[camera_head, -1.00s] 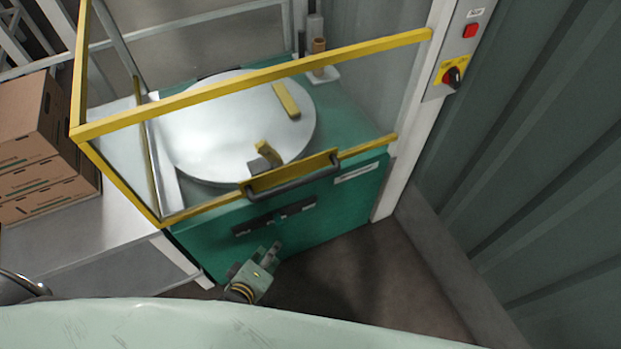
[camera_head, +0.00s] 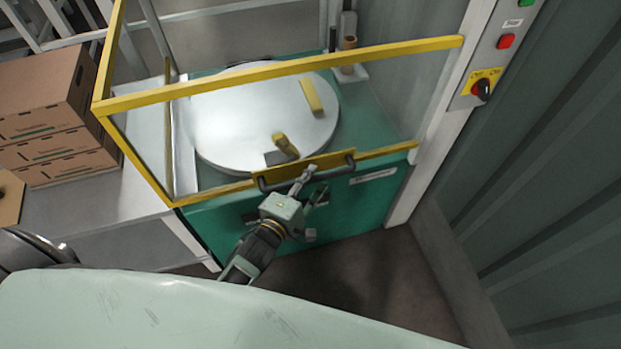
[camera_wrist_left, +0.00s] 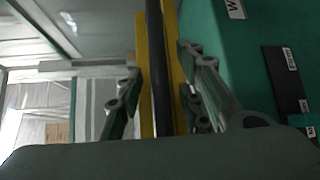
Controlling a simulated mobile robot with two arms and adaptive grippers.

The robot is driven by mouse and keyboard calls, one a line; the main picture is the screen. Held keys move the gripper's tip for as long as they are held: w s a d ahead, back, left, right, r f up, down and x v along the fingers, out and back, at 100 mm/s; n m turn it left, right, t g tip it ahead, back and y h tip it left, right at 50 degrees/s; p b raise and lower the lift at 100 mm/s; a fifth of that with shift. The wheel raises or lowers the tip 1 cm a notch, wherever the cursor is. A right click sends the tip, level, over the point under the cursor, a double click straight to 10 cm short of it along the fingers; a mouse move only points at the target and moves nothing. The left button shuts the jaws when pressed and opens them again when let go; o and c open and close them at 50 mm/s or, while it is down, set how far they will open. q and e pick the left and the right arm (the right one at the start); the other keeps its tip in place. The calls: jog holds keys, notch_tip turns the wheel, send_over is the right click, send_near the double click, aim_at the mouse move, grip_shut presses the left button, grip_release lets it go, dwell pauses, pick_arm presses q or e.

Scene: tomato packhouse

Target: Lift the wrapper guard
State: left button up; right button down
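The wrapper guard (camera_head: 280,73) is a yellow frame with clear panels around a round white turntable (camera_head: 235,120). Its dark handle (camera_head: 275,186) runs along the yellow lower front bar. My left gripper (camera_head: 313,183) is at the handle, near its middle, in front of the green machine. In the left wrist view its fingers stand apart, one on each side of the black handle bar (camera_wrist_left: 156,60) and a yellow bar (camera_wrist_left: 143,80). I see no finger clearly pressed on the handle. My right gripper is not in view.
Cardboard boxes (camera_head: 45,105) stand on a grey table (camera_head: 75,215) at the left. A white post with a red button (camera_head: 506,41) and a red-and-yellow switch (camera_head: 482,88) stands at the right, beside a corrugated wall (camera_head: 560,180). Dark floor (camera_head: 350,270) is clear in front.

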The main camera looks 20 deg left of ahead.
pick_arm(q)
jog(key=shift+w, duration=0.25)
jog(key=shift+c, duration=0.2)
grip_shut()
dwell(0.3)
